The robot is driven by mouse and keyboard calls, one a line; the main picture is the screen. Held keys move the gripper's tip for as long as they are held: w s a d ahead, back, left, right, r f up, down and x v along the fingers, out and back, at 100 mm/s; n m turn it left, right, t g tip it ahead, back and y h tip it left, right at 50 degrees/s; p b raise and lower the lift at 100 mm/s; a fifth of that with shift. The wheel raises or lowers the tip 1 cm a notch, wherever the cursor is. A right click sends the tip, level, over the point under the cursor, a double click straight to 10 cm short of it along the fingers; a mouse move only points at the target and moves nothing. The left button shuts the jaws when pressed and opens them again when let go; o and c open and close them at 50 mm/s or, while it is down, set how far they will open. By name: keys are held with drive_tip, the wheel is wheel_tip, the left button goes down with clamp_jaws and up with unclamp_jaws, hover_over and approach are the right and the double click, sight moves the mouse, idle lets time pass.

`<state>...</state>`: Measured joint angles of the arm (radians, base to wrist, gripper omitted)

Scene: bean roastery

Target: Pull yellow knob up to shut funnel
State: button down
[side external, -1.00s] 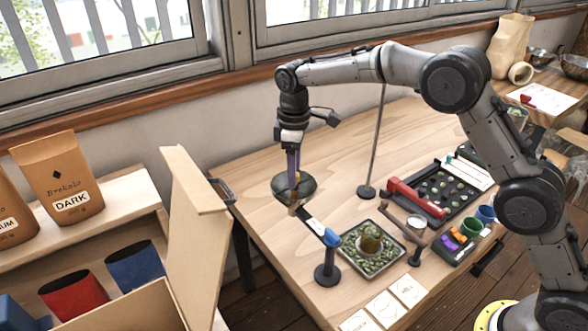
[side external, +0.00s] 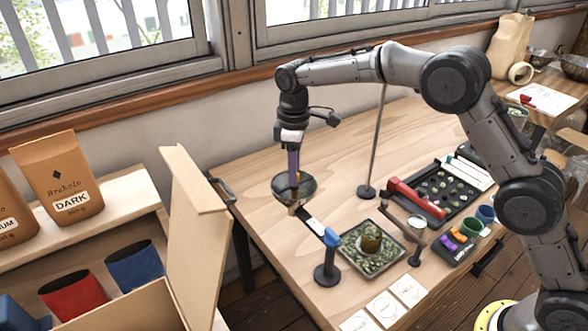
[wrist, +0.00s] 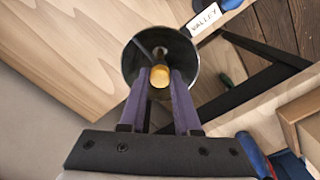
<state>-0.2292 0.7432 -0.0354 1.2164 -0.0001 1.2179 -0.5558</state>
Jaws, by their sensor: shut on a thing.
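The funnel is a dark, see-through bowl (side external: 307,188) near the table's left edge, and it also shows from above in the wrist view (wrist: 128,62). The yellow knob (wrist: 160,76) sits inside the bowl in the wrist view, between my two purple fingers. My gripper (wrist: 160,84) points down into the funnel and is shut on the knob; in the side view my gripper (side external: 294,184) reaches into the bowl from above. The knob is hard to make out in the side view. Whether the funnel's outlet is open or shut cannot be seen.
A blue-topped post (side external: 327,268) stands in front, with a dark bar and white label running to the funnel. A tray of greens (side external: 372,270) lies to its right. A thin upright rod (side external: 376,150) stands behind. An open box panel (side external: 192,215) rises at left.

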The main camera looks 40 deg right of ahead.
idle(0.6)
drive_tip(key=shift+r, duration=0.95)
drive_tip(key=c, duration=1)
unclamp_jaws()
drive_tip(key=o, duration=0.4)
drive_tip(key=shift+f, duration=0.1)
wheel_tip(320, 180, up, 14)
